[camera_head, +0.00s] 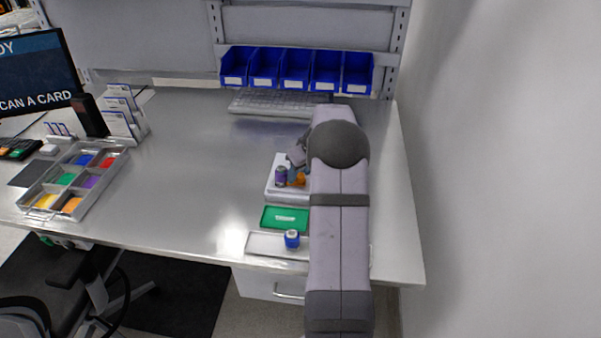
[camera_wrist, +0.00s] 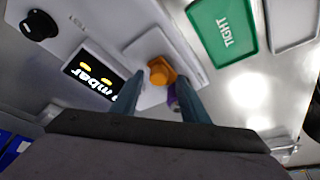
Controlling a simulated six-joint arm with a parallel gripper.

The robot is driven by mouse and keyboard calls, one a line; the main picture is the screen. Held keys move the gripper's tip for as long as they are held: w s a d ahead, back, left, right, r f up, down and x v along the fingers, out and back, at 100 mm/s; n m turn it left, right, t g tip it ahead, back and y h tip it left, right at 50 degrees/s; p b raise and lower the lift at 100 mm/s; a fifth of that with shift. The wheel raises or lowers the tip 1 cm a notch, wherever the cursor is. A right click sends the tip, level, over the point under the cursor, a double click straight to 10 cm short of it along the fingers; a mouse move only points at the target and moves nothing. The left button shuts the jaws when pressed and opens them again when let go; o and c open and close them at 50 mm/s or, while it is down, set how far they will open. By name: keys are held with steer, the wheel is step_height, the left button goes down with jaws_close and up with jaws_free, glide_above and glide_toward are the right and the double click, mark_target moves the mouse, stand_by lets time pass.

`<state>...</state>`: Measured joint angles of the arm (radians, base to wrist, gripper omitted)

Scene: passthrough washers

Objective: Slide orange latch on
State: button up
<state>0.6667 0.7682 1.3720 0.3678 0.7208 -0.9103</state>
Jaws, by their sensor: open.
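The orange latch (camera_wrist: 158,70) shows in the wrist view as a rounded orange piece on a pale block, just ahead of and between my fingertips. In the head view a small part of the orange latch (camera_head: 298,178) shows beside my arm. My gripper (camera_wrist: 160,84) is open, its two blue-grey fingers apart with the latch's outline between them; I cannot tell whether they touch it. In the head view my gripper (camera_head: 297,157) is partly hidden by my arm. A purple cylinder (camera_head: 281,176) stands on the pale block (camera_head: 286,194) next to the latch.
A green tray (camera_head: 285,219) marked TIGHT lies in front of the block. A blue-topped piece (camera_head: 292,239) stands on a grey tray (camera_head: 262,244) nearer the edge. A display (camera_wrist: 88,74) and black knob (camera_wrist: 38,25) are close by. The table's middle (camera_head: 200,170) is clear.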

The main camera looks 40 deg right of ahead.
steer(key=b+v, duration=0.2)
steer(key=v, duration=0.5)
steer(key=shift+b, duration=0.4)
steer(key=shift+a+r, duration=0.15)
steer(key=s+a+f+g, duration=0.1)
steer(key=s+a, duration=0.2)
steer(key=a, duration=0.6)
steer(key=s+a+f+g, duration=0.15)
steer(key=s+a, duration=0.25)
steer(key=a, duration=0.6)
steer(key=s+a+f+g, duration=0.1)
steer(key=s+a+f, duration=0.1)
steer(key=s+a, duration=0.4)
steer(key=s+a+f+g, duration=0.1)
steer(key=s+a+f, duration=0.2)
steer(key=s+a, duration=0.3)
steer(key=s, duration=0.5)
steer(key=shift+s, duration=0.35)
steer(key=shift+o, duration=0.6)
steer(key=shift+f, duration=0.1)
